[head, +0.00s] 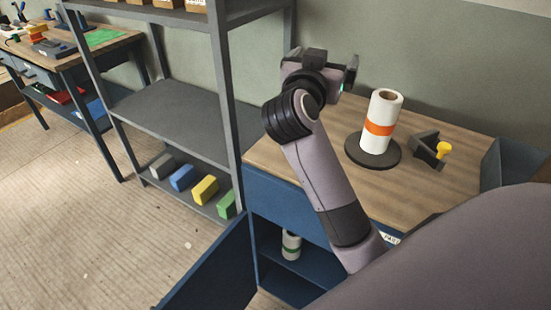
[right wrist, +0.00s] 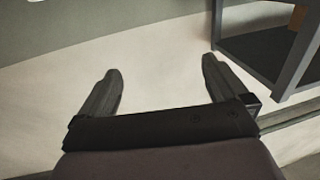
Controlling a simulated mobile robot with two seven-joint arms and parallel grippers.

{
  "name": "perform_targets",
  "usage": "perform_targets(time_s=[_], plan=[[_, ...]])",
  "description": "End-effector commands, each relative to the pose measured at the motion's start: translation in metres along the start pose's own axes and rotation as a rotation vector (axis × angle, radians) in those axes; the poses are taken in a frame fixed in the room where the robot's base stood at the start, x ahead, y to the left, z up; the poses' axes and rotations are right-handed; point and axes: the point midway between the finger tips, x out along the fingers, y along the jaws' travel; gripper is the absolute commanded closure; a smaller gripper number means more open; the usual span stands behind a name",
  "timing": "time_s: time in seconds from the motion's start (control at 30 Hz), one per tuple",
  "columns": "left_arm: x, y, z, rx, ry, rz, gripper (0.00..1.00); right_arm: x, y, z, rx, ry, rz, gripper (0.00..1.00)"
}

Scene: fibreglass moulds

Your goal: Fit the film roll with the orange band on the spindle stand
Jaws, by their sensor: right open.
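The white film roll with the orange band (head: 380,124) stands upright on the round dark base of the spindle stand (head: 356,155) on the wooden bench top. The spindle itself is hidden by the roll. My right gripper (head: 338,68) is raised to the left of the roll and apart from it. It is empty. In the right wrist view my right gripper (right wrist: 161,72) shows its two fingers spread wide with nothing between them, facing a pale wall. My left gripper does not show.
A dark block with a yellow knob (head: 432,149) sits right of the stand. A grey shelf rack (head: 168,112) with several coloured blocks stands left.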

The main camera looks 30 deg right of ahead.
Motion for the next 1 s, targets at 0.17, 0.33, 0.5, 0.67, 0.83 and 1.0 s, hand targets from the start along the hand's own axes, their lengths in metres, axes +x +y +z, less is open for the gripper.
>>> perform_targets(time_s=[0.17, 0.33, 0.5, 0.67, 0.83, 1.0], plan=[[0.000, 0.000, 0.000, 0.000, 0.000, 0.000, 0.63, -0.020, -0.015, 0.023, -0.007, 0.004, -0.182, 0.00], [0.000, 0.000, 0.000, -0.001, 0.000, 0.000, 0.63, -0.042, -0.028, 0.046, -0.008, 0.002, -0.342, 0.00], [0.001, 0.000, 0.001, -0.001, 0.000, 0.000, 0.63, -0.066, -0.036, 0.070, -0.008, 0.001, -0.482, 0.00], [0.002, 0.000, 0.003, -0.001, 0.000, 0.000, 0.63, -0.088, -0.040, 0.094, -0.006, -0.001, -0.596, 0.00], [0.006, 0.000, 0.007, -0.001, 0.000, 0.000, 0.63, -0.110, -0.042, 0.119, -0.005, -0.004, -0.700, 0.00], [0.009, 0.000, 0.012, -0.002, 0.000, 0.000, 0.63, -0.124, -0.043, 0.137, -0.002, -0.001, -0.763, 0.00]])
